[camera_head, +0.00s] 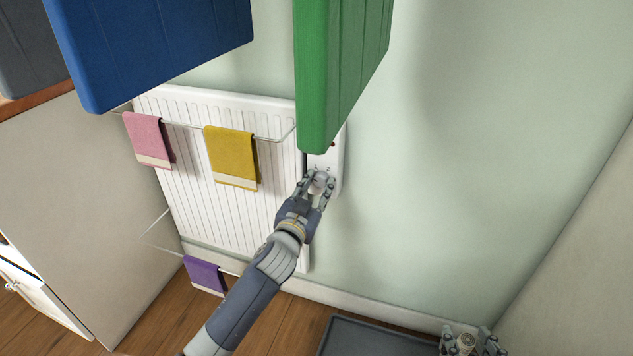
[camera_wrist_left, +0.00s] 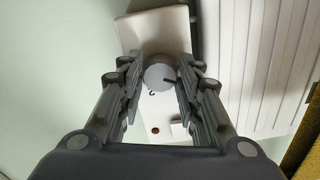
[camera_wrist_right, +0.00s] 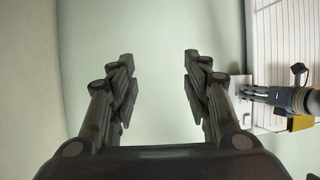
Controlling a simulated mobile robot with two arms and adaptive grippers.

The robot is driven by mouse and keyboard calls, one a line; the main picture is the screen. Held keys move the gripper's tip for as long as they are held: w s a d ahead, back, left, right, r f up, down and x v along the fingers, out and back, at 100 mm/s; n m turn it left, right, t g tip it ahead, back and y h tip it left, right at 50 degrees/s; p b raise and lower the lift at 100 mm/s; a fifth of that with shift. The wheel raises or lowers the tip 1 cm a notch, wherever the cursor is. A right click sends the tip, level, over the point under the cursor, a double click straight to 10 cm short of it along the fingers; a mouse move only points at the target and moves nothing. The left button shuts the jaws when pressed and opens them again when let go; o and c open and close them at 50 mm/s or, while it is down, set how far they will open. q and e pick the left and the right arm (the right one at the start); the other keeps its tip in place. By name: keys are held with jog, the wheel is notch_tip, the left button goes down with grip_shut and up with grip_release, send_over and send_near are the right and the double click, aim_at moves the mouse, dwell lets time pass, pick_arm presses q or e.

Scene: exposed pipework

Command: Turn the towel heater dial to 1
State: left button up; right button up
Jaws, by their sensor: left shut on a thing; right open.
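The towel heater's white control box (camera_head: 335,165) is on the wall at the radiator's right edge, partly behind the green hanging thing. My left gripper (camera_head: 319,183) is at its front, with fingers on both sides of the round grey dial. The left wrist view shows the dial (camera_wrist_left: 159,73) between the fingertips, gripped, with its dark pointer mark toward the lower right.
The white radiator (camera_head: 235,205) carries a pink towel (camera_head: 148,138), a yellow towel (camera_head: 231,156) and a purple towel (camera_head: 204,274) on rails. Green (camera_head: 340,70) and blue (camera_head: 160,45) hanging things jut in above. A dark tray (camera_head: 375,340) lies below. The right wall is clear.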

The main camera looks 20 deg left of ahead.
pick_arm(q)
jog(key=m+p, duration=0.1)
jog(key=m, duration=0.2)
jog(key=shift+r+p, duration=0.1)
jog(key=shift+p, duration=0.3)
jog(key=m+p, duration=0.1)
jog(key=m, duration=0.2)
jog(key=shift+m, duration=0.3)
pick_arm(e)
jog(key=s+d+f+g+h, duration=0.1)
jog(key=s+d+f+g, duration=0.1)
jog(key=s+f+g, duration=0.2)
jog(key=s+d+f+g+h, duration=0.1)
jog(key=s+d+f+g, duration=0.2)
jog(key=s, duration=0.8)
jog(key=shift+f+g, duration=0.8)
jog(key=shift+g, duration=0.2)
jog(key=shift+d, duration=0.1)
pick_arm(q)
jog(key=o, duration=1)
jog(key=shift+o, duration=0.2)
jog(key=shift+s, duration=0.1)
pick_arm(e)
jog(key=shift+w, duration=0.1)
pick_arm(q)
jog(key=s, duration=1.1)
jog(key=shift+s+a, duration=0.25)
jog(key=shift+s, duration=0.15)
